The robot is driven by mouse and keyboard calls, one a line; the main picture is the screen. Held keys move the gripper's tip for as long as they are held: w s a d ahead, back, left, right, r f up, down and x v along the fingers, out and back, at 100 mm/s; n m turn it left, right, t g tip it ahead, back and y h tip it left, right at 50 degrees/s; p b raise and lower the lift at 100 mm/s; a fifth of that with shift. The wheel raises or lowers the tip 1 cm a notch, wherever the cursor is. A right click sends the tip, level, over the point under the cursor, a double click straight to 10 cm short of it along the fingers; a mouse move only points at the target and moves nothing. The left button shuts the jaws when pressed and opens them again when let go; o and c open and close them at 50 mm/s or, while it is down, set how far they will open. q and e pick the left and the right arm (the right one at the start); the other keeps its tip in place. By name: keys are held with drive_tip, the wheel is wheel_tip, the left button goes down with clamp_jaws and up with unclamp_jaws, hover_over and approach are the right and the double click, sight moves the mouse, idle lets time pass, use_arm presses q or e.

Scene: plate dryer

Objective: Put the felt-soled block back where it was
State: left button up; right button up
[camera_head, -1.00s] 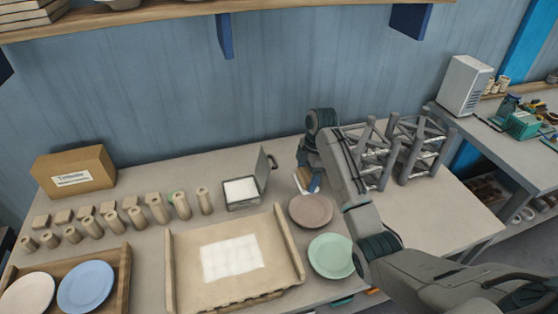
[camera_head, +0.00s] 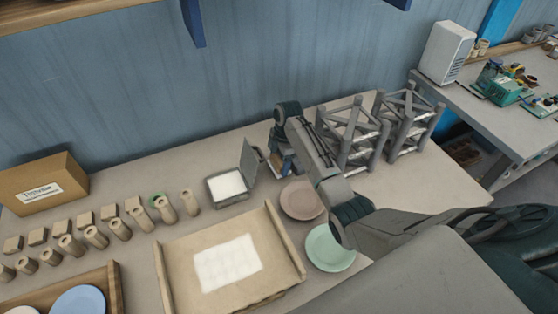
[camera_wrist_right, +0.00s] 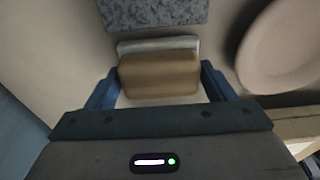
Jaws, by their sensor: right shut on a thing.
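The block (camera_wrist_right: 160,75) is tan-brown with a pale grey-white layer along its far edge in the right wrist view. My right gripper (camera_wrist_right: 160,88) has its blue fingers on either side of it and is shut on it. In the head view my right gripper (camera_head: 284,165) is low over the table, between the open-lidded box and the grey racks. The block is mostly hidden there by the gripper and arm. I cannot tell whether the block touches the table. My left gripper is out of view.
The small box (camera_head: 228,185) with white contents stands left of the gripper, lid raised. A brown plate (camera_head: 302,200) and a green plate (camera_head: 330,248) lie nearer. Grey racks (camera_head: 350,140) stand right. A speckled grey patch (camera_wrist_right: 155,12) lies beyond the block. A large tray (camera_head: 180,275) is front left.

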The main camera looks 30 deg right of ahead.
drive_tip(key=shift+f, duration=0.7)
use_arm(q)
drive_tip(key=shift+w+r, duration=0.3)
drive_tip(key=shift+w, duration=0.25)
use_arm(e)
drive_tip(key=shift+f, duration=0.2)
drive_tip(key=o, duration=1.3)
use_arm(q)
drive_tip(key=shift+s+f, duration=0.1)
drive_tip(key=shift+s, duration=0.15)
use_arm(e)
drive_tip(key=shift+r, duration=0.15)
drive_tip(key=r+b, duration=0.1)
drive_tip(key=r, duration=0.2)
drive_tip(key=d+r+b, duration=0.1)
drive_tip(key=r, duration=0.3)
drive_tip(key=r+b, duration=0.1)
drive_tip(key=r, duration=0.3)
drive_tip(key=shift+d, duration=0.3)
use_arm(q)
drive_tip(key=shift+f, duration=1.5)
use_arm(e)
drive_tip(key=shift+s+d+r, duration=0.1)
drive_tip(key=shift+r, duration=0.4)
